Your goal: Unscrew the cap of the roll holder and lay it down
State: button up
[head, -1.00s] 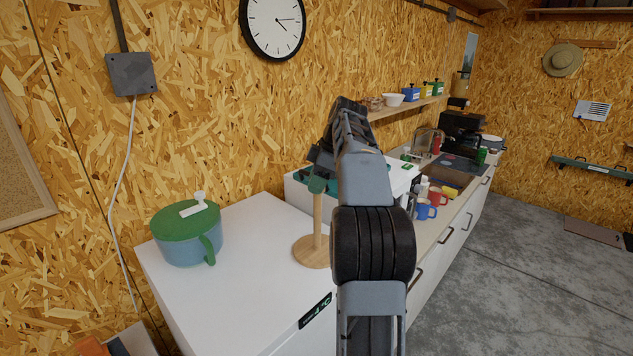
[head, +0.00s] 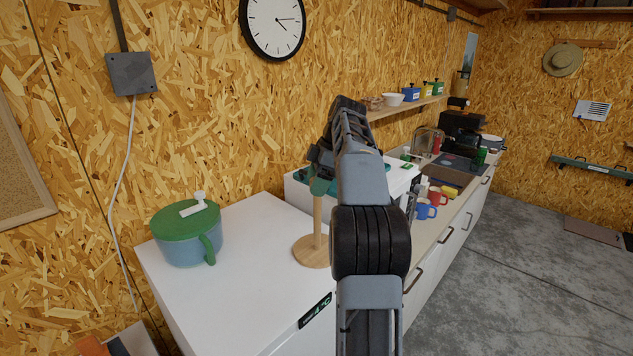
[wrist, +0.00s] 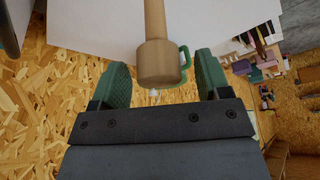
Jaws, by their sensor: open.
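The roll holder stands upright on the white top, with a round wooden base (head: 313,251) and a wooden post (head: 318,218). Its cap (wrist: 158,63) is a wider wooden cylinder on the end of the post in the wrist view. In the head view my gripper hides the cap. My gripper (wrist: 163,80) is open, with one green finger on each side of the cap. A gap shows between the cap and each finger. In the head view my gripper (head: 319,178) is at the top of the post.
A blue-grey pot (head: 187,244) with a green lid stands left of the holder on the white top (head: 255,225). Clear surface lies between them. A white box-shaped thing (head: 296,188) stands behind the holder. Mugs (head: 426,211) stand on the counter to the right.

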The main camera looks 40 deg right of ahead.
jog(key=shift+s+d+r, duration=0.1)
jog(key=shift+d+r, duration=0.1)
jog(key=shift+r, duration=0.25)
jog(key=s+d, duration=0.6)
jog(key=d, duration=0.4)
jog(key=shift+d, duration=0.25)
jog(key=shift+w+a, duration=0.1)
